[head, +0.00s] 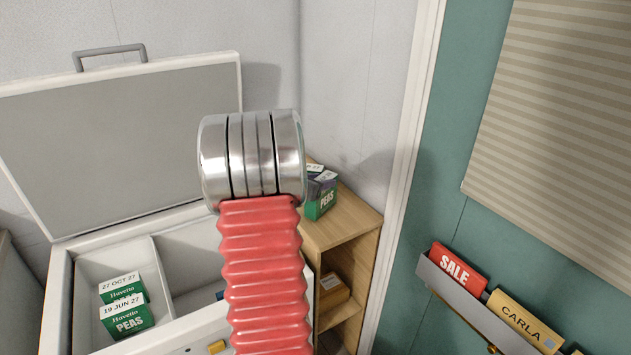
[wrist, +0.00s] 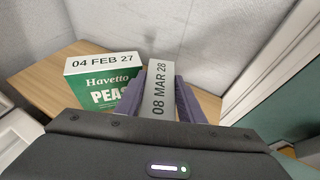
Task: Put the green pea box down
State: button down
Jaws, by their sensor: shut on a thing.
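My gripper (wrist: 160,88) is shut on a green pea box (wrist: 159,90), whose white top reads 08 MAR 28. Its purple-grey fingers press on both sides. In the head view the held box's green PEAS face (head: 326,203) shows low at the wooden shelf top; I cannot tell whether its base touches. My arm hides most of my gripper there. A second pea box (wrist: 97,82), marked 04 FEB 27, stands upright on the shelf just left of the held one; in the head view only a bit of its white label (head: 315,168) shows.
The wooden shelf unit (head: 360,222) stands in the corner against the wall, with a brown box (head: 333,290) in a lower compartment. An open white chest (head: 85,262) at left holds two pea boxes, 27 OCT 27 (head: 122,287) and 19 JUN 27 (head: 127,321). A card rack (head: 470,310) hangs at right.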

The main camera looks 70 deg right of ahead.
jog(key=shift+f, duration=0.15)
jog(key=c, duration=1.2)
grip_release()
jog(key=shift+w+a+r, duration=0.1)
jog(key=shift+a+r, duration=0.1)
jog(key=shift+r, duration=0.1)
jog(key=v, duration=1.1)
jog(key=shift+a, duration=0.25)
jog(key=shift+w+a+r, duration=0.1)
